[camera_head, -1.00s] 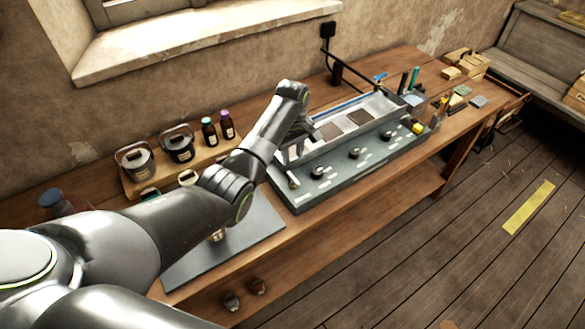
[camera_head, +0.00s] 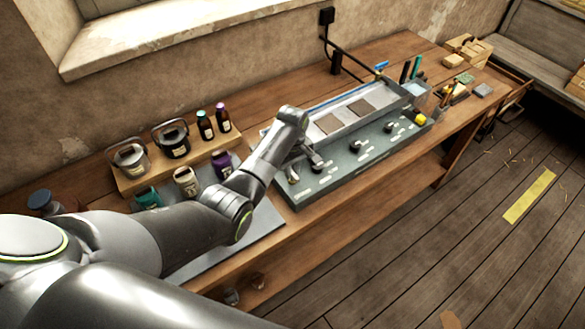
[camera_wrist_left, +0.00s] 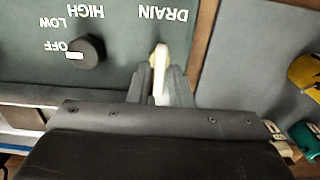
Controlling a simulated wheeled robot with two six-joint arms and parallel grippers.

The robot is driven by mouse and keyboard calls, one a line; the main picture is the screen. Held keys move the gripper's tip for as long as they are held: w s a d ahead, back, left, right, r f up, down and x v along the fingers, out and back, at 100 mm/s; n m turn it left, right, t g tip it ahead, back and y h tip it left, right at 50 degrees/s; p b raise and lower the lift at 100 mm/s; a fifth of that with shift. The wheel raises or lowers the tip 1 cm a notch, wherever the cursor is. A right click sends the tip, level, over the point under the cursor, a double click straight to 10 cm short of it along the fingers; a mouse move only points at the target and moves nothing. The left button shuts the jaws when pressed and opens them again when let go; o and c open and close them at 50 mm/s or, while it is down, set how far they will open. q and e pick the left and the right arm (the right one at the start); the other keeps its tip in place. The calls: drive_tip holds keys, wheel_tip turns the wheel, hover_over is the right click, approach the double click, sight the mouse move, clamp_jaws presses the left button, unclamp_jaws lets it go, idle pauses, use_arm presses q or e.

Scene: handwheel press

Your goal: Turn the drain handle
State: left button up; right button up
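The drain handle (camera_head: 292,175) is a small pale lever at the near left corner of the grey-green console (camera_head: 340,177). In the left wrist view the handle (camera_wrist_left: 160,72) stands beside the word DRAIN, which appears upside down. My left gripper (camera_wrist_left: 161,80) has its two dark fingers apart, with the pale lever showing between them. The gap on each side is narrow, and I cannot tell whether either finger touches it. In the head view my left gripper (camera_head: 304,152) is small and low over the console's left end. My right gripper is not in view.
A black knob (camera_wrist_left: 87,50) set by OFF, LOW and HIGH labels is beside the handle. More black knobs line the console front. Jars, bottles and lidded pots (camera_head: 130,160) stand to the left on the wooden table (camera_head: 385,188). The wall is behind.

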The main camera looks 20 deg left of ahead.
use_arm(q)
clamp_jaws()
drive_tip(key=shift+m, duration=0.4)
drive_tip(key=shift+m+p, duration=0.3)
drive_tip(key=shift+m, duration=0.6)
drive_tip(key=m, duration=0.3)
drive_tip(key=shift+m, duration=0.3)
drive_tip(key=m, duration=0.3)
drive_tip(key=shift+m, duration=0.4)
drive_tip(key=m, duration=0.4)
drive_tip(key=shift+w+m, duration=0.1)
drive_tip(key=shift+m, duration=1.7)
drive_tip(key=shift+r+m, duration=0.1)
drive_tip(key=shift+m, duration=0.2)
